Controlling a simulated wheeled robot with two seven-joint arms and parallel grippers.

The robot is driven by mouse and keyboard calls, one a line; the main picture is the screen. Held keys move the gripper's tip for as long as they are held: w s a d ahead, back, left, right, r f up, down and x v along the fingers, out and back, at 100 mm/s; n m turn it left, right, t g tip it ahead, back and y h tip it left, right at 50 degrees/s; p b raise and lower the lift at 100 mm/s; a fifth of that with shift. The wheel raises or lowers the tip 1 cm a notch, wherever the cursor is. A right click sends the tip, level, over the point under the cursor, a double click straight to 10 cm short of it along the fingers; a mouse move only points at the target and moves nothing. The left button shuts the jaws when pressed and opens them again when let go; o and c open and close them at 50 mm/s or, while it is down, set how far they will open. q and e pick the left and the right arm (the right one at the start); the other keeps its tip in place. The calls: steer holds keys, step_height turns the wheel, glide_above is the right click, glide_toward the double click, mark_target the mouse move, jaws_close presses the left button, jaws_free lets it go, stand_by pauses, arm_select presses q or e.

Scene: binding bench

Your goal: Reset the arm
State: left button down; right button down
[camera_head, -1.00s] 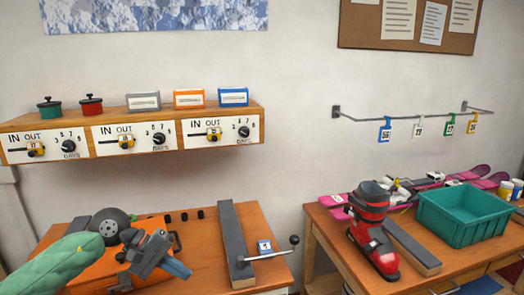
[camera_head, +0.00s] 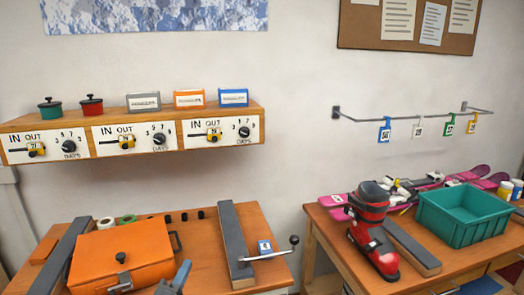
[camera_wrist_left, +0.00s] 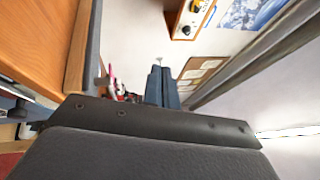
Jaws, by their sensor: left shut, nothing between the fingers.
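My left gripper (camera_head: 178,277) shows only in part at the bottom edge of the head view, just right of the orange case (camera_head: 125,250). Its blue-grey fingers are together with nothing between them. They also show closed in the left wrist view (camera_wrist_left: 161,85), pointing away from the camera. Most of my left arm is out of the head view. My right gripper is not in view.
The left bench holds the orange case, grey-topped rails (camera_head: 236,245), a lever (camera_head: 285,250) and a blue-edged tag (camera_head: 265,247). The right bench holds a red boot (camera_head: 372,230) and a green bin (camera_head: 465,213). A shelf with dials (camera_head: 130,135) is above.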

arm_select(q)
steer(key=s+a+f+n+g+y, duration=0.2)
steer(key=s+f+n+g+y, duration=0.15)
steer(key=f+n, duration=0.35)
steer(key=s+a+f+n+g+y, duration=0.2)
steer(key=s+f+n+g, duration=0.3)
steer(key=f, duration=0.4)
steer(key=s+d+f+n+g+h, duration=0.1)
steer(key=s+f+n+g, duration=0.4)
steer(key=s, duration=0.5)
steer(key=s+d+f+n+g, duration=0.1)
steer(key=s+f+n+g, duration=0.2)
steer(key=s+f, duration=0.5)
steer(key=s+d+f+g, duration=0.1)
steer(key=d+f, duration=0.1)
steer(key=f, duration=0.5)
steer(key=s+d+f+g, duration=0.1)
steer(key=s+d+f, duration=0.1)
steer(key=f, duration=0.5)
steer(key=shift+d+h, duration=0.45)
steer(key=shift+d, duration=0.3)
